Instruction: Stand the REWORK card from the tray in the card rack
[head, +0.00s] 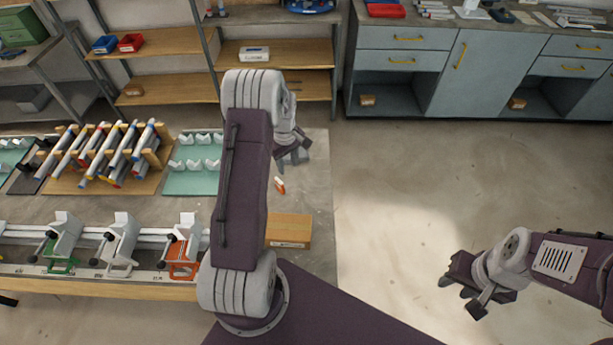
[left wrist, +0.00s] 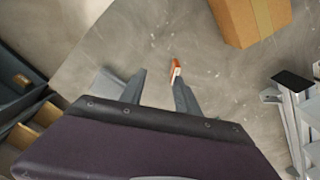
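I cannot make out a card lettered REWORK, and cannot tell which thing is its tray or the card rack. My left gripper (head: 292,158) is over the right part of the workbench. In the left wrist view its two fingers (left wrist: 158,92) are apart with nothing held between them. A small orange-and-white object (head: 280,185) lies on the bench near the left gripper; it also shows beside the right-hand fingertip in the left wrist view (left wrist: 175,69). My right gripper (head: 462,297) hangs over bare floor at the right, its fingers apart and empty.
A cardboard box (head: 289,230) sits on the bench near its right edge. Clamp jigs with green (head: 60,265), white (head: 121,245) and orange (head: 184,262) bases line the front rail. A wooden rack of tubes (head: 105,158) stands between teal mats (head: 190,183). Shelves and cabinets stand behind.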

